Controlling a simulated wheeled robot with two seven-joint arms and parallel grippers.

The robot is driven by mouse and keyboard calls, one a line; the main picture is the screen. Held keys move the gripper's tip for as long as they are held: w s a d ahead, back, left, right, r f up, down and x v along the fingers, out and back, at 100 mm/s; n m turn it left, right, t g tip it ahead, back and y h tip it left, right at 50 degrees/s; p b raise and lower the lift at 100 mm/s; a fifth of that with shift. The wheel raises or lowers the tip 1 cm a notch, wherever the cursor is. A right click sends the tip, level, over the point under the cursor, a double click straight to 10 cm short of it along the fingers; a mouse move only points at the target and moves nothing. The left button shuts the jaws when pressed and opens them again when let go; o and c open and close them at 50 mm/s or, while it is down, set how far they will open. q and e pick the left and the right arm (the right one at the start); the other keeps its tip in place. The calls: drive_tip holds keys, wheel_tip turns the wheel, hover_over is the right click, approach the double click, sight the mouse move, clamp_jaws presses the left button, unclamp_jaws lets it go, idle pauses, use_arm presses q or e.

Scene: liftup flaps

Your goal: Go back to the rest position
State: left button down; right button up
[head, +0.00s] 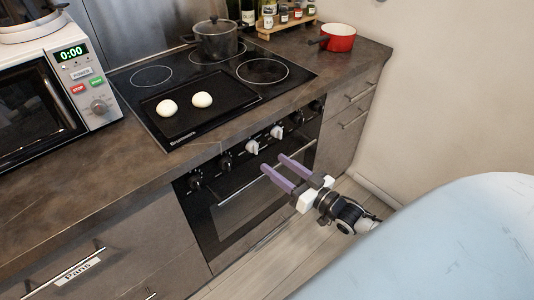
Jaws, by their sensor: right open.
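My right gripper (280,172) has two purple fingers that stand apart with nothing between them. In the head view it is in front of the oven (235,205), near the oven's door handle and below the knobs. I cannot tell whether it touches the handle. Its arm comes in from the lower right, partly hidden by a large pale blue surface at the right. My left gripper does not show.
A dark tray (230,105) with two white round items lies on the cooktop, with a pot (217,42) behind it. A microwave (60,95) stands at left. A red pan (340,38) and a jar rack (285,25) stand at the back right. Floor shows right of the oven.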

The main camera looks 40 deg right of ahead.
drive_tip(key=shift+s+d, duration=0.15)
drive_tip(key=shift+s, duration=1)
drive_tip(key=s+a+f+n+g, duration=0.1)
drive_tip(key=s+a+f+g, duration=0.3)
drive_tip(key=s+a, duration=0.5)
drive_tip(key=s+a+f+n+g, duration=0.1)
drive_tip(key=s+a+f+g, duration=0.4)
drive_tip(key=s+a+f, duration=0.4)
drive_tip(key=shift+s+a+n, duration=0.2)
drive_tip(key=shift+a+n, duration=0.1)
drive_tip(key=shift+a, duration=0.75)
drive_tip(key=shift+d, duration=0.1)
